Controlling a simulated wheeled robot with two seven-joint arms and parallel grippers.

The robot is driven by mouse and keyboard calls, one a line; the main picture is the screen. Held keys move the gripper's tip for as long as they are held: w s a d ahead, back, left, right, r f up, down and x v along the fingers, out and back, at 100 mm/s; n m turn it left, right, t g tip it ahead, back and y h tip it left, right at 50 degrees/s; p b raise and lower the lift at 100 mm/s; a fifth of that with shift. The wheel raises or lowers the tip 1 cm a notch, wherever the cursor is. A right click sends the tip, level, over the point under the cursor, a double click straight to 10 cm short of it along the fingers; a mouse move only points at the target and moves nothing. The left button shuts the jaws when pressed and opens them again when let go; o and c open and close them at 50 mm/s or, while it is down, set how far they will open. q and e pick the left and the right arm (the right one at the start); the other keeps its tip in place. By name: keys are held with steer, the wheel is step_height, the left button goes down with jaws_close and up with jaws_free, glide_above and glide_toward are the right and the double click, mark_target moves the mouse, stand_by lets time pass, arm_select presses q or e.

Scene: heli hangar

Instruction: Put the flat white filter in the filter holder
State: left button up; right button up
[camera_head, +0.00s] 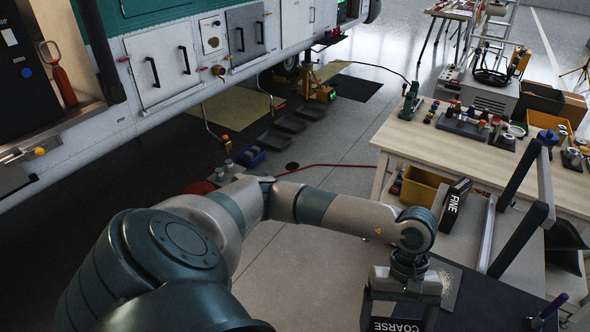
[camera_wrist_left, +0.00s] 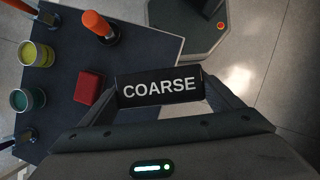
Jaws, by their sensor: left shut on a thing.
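My left gripper (camera_head: 402,290) is at the bottom right of the head view, shut on a black block marked COARSE (camera_head: 397,324). The lettering appears upside down there. In the left wrist view the same block (camera_wrist_left: 160,87) spans the space between the two fingers. I cannot make out the flat white filter or the filter holder with certainty. My right gripper is not in view.
The wooden bench (camera_head: 440,142) carries tools and a small white ring (camera_head: 517,131). In the left wrist view a dark tabletop (camera_wrist_left: 62,112) holds a red box (camera_wrist_left: 88,86), yellow tin (camera_wrist_left: 37,54), green tin (camera_wrist_left: 27,98) and orange-topped item (camera_wrist_left: 100,27).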

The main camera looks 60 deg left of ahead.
arm_select(q)
steer(key=m, duration=0.1)
steer(key=a+m+y, duration=0.1)
steer(key=m, duration=0.1)
steer(key=a+f+m+g, duration=0.1)
steer(key=shift+w+m+y, duration=0.3)
steer(key=shift+w+m, duration=0.05)
steer(key=shift+m, duration=0.05)
steer(key=m, duration=0.1)
steer(key=a+m+y, duration=0.1)
steer(key=m, duration=0.1)
steer(key=a+m, duration=0.1)
steer(key=shift+w+f+m+g+y, duration=0.25)
steer(key=shift+f+m+g+y, duration=0.05)
steer(key=shift+m+y, duration=0.1)
steer(key=shift+a, duration=0.1)
